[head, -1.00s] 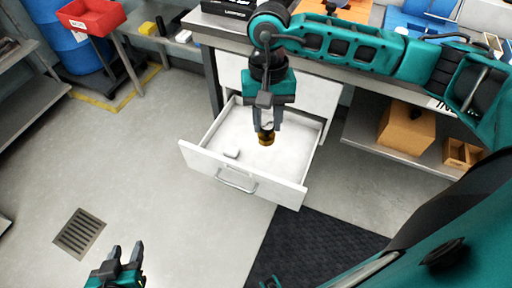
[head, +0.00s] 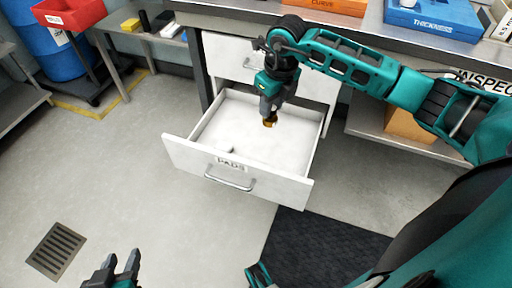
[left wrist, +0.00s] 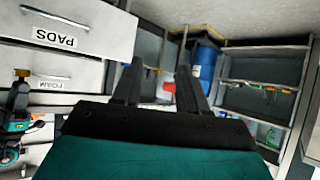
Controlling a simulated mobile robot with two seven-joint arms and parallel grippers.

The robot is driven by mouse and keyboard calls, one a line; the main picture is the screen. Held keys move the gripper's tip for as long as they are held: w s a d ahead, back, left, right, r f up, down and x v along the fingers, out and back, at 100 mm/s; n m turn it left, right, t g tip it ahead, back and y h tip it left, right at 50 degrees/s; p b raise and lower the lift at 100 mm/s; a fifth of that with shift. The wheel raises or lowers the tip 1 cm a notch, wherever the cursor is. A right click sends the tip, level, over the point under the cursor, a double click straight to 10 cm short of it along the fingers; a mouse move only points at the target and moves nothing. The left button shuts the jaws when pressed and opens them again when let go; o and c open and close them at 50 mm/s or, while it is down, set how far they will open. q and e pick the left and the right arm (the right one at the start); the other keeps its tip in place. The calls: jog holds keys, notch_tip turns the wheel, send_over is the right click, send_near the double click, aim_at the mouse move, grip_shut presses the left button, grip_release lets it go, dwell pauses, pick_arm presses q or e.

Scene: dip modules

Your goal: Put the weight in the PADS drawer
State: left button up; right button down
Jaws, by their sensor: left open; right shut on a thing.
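The PADS drawer (head: 185,150) is pulled open below another drawer in the head view. Its PADS label also shows upside down on the drawer front (left wrist: 100,30) in the left wrist view. My right gripper (head: 270,108) is shut on the small brass-coloured weight (head: 270,121) and holds it over the rear part of the open drawer. The weight appears above the drawer floor, but its exact height is unclear. It also shows, small, in the left wrist view (left wrist: 22,73). My left gripper (head: 122,262) is open and empty, low at the left, away from the drawer.
The bench top above holds an orange CURVE bin (head: 325,6) and a blue THICKNESS bin (head: 430,22). A small dark bit (head: 231,150) shows inside the drawer's front wall. A dark mat (head: 310,245) lies in front.

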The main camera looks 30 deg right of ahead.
jog(key=shift+w+d+f+m, duration=0.2)
jog(key=shift+d+f+m, duration=0.15)
jog(key=shift+f+m, duration=0.4)
jog(key=shift+w+d+f+m+b, duration=0.15)
jog(key=shift+d+m+b, duration=0.1)
jog(key=shift+m, duration=0.2)
jog(key=shift+s+d+f+m+b, duration=0.1)
jog(key=shift+m+b, duration=0.15)
jog(key=shift+m, duration=0.15)
jog(key=shift+h, duration=0.3)
notch_tip(320, 180, down, 20)
jog(key=b, duration=0.6)
jog(key=shift+w, duration=0.1)
pick_arm(q)
jog(key=f, duration=0.1)
jog(key=d+f, duration=0.1)
jog(key=f, duration=0.2)
jog(key=shift+w+d+f, duration=0.2)
jog(key=shift+w+d, duration=0.1)
jog(key=shift+w, duration=0.05)
pick_arm(e)
jog(key=shift+r, duration=0.1)
